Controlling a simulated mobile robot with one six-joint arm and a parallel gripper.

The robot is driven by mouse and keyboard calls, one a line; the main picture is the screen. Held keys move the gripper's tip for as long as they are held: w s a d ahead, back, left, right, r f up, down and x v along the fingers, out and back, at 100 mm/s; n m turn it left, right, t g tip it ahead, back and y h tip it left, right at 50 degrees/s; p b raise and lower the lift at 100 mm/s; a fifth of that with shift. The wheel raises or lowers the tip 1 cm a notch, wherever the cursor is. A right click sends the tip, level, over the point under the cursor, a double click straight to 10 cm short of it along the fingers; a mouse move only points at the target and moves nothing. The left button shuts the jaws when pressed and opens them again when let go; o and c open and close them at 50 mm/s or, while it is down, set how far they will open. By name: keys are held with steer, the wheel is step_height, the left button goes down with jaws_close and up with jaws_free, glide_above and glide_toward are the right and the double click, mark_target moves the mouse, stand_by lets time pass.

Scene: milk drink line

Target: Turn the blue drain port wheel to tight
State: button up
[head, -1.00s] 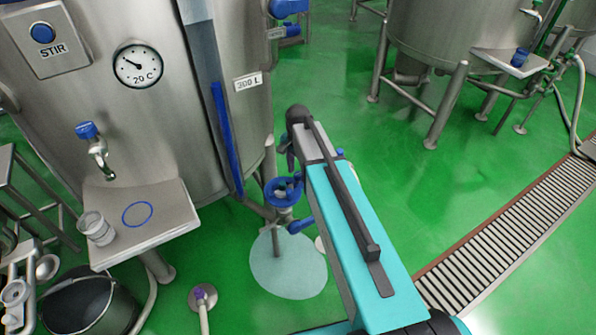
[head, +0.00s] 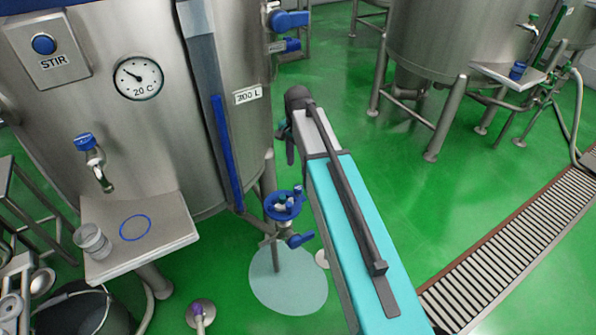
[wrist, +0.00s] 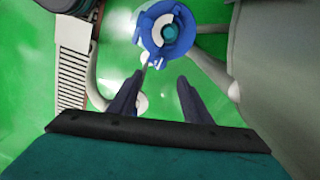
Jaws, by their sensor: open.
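The blue drain port wheel (head: 271,207) sits low beside the steel tank, on a pipe fitting above a pale round patch of floor. A pale and teal mark shows at its centre. In the wrist view the wheel (wrist: 148,44) is at the top middle, just beyond my fingertips. My gripper (wrist: 158,82) is open and empty, with its two dark fingers apart and a gap to the wheel. In the head view my gripper (head: 285,148) is above the wheel, partly hidden by my arm. I cannot tell whether the wheel is tight.
A blue-handled lever (head: 299,240) is just below the wheel. A floor grate (head: 520,235) runs at right. Green floor between is clear.

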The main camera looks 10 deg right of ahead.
steer(key=shift+r, duration=1.55)
